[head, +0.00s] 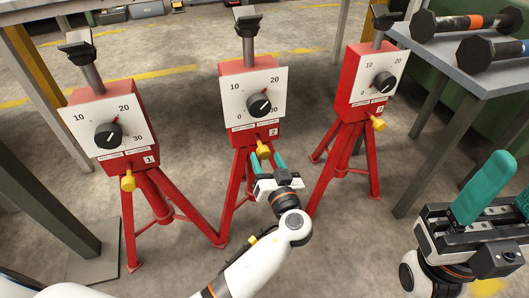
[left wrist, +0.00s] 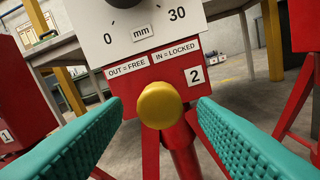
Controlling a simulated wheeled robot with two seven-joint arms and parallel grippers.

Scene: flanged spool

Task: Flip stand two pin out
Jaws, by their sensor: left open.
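Stand two (head: 250,100) is the middle red tripod stand, with a white dial plate, a black knob and a "2" label. Its yellow pin (head: 264,149) sticks out at the front below the label. In the left wrist view the round yellow pin head (left wrist: 159,105) lies between the teal fingers, under the label "OUT = FREE, IN = LOCKED" (left wrist: 154,57). My left gripper (head: 267,161) is open around the pin head, with a gap on each side. How far out the pin sits cannot be told. My right gripper (head: 500,198) is at the lower right, away from the stands; its finger opening is unclear.
Stand one (head: 112,115) is on the left and stand three (head: 368,85) on the right, each with a yellow pin. A grey table with dumbbells (head: 478,57) is at the upper right. Tripod legs spread over the concrete floor between the stands.

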